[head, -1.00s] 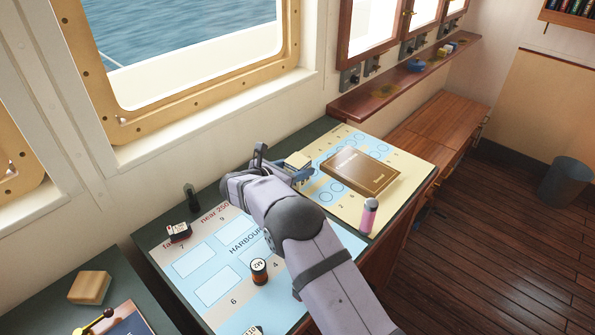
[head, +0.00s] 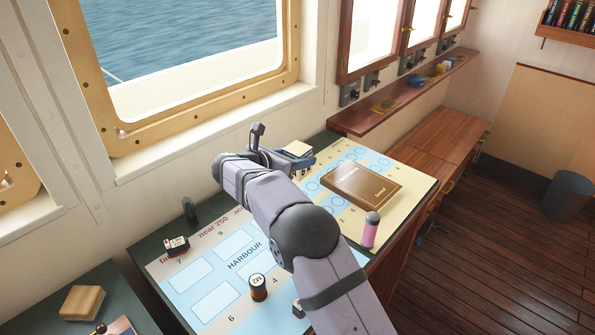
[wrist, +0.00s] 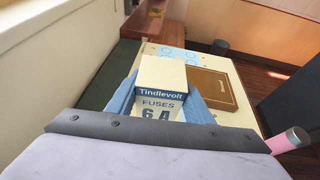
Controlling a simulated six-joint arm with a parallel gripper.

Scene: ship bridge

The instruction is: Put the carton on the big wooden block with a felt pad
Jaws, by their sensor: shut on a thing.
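The carton is a small cream box with a blue band reading "Tindlevolt FUSES 6 A" in the wrist view (wrist: 162,78). It stands between the blue fingers of my gripper (wrist: 160,105), which is shut on it. In the head view the carton's pale top (head: 298,148) shows at my gripper (head: 300,160), above the far part of the chart table; my arm hides the rest. A light wooden block (head: 82,303) lies on the dark surface at the lower left, well apart from my gripper. I cannot make out a felt pad on it.
A wall shelf (head: 400,97) holds small items. The table's left part is mostly clear.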

